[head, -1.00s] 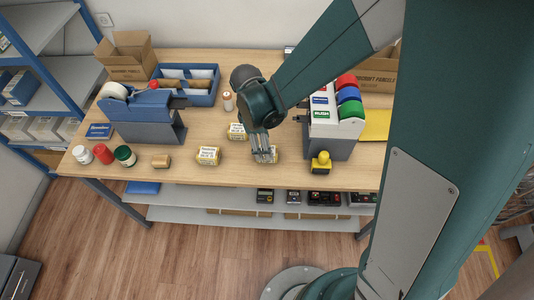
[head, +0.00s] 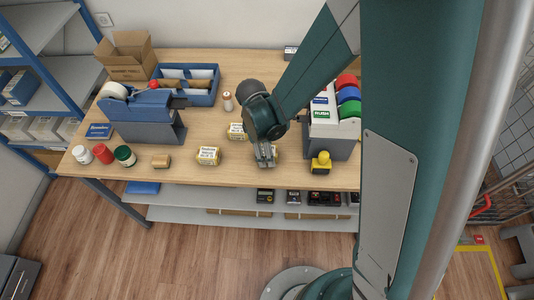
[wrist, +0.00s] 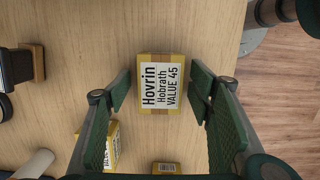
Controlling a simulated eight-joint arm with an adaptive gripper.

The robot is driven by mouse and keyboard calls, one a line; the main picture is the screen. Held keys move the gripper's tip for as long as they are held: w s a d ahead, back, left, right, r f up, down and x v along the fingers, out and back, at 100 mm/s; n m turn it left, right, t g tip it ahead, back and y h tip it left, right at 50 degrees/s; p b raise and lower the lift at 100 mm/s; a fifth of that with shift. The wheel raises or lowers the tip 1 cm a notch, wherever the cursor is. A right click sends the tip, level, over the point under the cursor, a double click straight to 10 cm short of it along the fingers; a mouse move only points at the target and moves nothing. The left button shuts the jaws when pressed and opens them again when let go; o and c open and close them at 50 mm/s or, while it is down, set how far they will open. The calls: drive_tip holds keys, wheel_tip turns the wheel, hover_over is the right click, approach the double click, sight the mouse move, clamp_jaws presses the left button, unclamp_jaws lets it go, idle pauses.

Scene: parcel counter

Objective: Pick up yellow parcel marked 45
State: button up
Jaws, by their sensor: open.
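The yellow parcel marked VALUE 45 (wrist: 161,84) lies label up on the table, in the middle of the wrist view. My gripper (wrist: 160,92) is open above it, one finger on each side, with a visible gap at the left and a small one at the right. I cannot tell how far the fingertips are above the table. In the head view my gripper (head: 266,162) covers most of this parcel. Two other yellow parcels lie to its left: one near the front (head: 208,155) and one farther back (head: 237,131).
A label dispenser with coloured rolls (head: 333,122) and a yellow-handled stamp (head: 320,162) stand to the right. A tape dispenser (head: 148,122), several jars (head: 103,153) and a blue tray (head: 205,97) are on the left. The table's front edge is close to the parcel.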

idle(0.6)
drive_tip(key=c, duration=1)
drive_tip(key=shift+r, duration=0.1)
drive_tip(key=shift+r, duration=4.9)
